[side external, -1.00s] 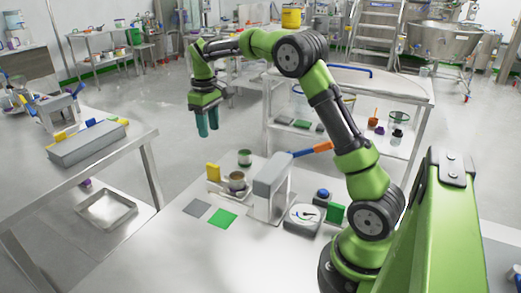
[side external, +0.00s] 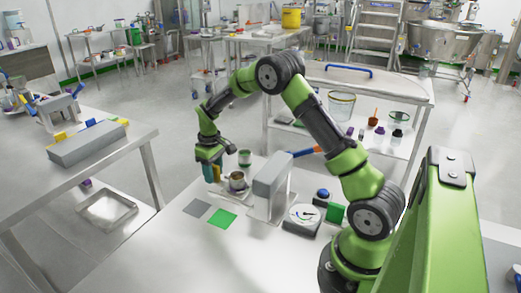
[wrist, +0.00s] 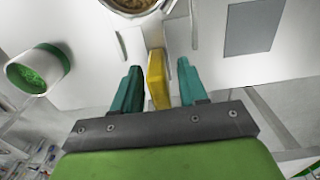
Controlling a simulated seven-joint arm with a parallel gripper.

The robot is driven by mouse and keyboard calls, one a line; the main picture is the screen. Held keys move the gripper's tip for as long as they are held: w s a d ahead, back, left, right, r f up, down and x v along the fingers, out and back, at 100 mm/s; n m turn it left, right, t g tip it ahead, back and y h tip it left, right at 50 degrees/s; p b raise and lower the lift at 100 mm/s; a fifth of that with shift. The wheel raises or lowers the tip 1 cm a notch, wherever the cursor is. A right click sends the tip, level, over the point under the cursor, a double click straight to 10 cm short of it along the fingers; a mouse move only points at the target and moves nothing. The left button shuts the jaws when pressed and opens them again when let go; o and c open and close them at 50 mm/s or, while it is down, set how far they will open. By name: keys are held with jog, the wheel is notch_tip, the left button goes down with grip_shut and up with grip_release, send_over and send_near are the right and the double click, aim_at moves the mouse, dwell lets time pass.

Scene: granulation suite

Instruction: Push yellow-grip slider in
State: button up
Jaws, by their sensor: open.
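The yellow grip (wrist: 157,80) of the slider stands between the two teal fingers of my gripper (wrist: 159,68) in the wrist view. My gripper is open, with a gap showing on each side of the grip. In the side external view my gripper (side external: 212,176) is low over the near table, and the yellow grip (side external: 217,173) is partly hidden by the fingers. The metal cup (side external: 237,181) sits just to the right of the grip. Its rim and brownish contents (wrist: 132,4) show at the top of the wrist view. Most of the slider's body is hidden.
A white cup with green contents (wrist: 38,70) stands left of my gripper in the wrist view. A grey square (wrist: 253,27) and a green square (side external: 222,219) lie flat on the table.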

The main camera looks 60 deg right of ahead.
aim_at(248, 192)
jog(key=shift+f, duration=0.15)
grip_shut()
jog(key=s, duration=1.2)
jog(key=shift+s, duration=0.3)
grip_release()
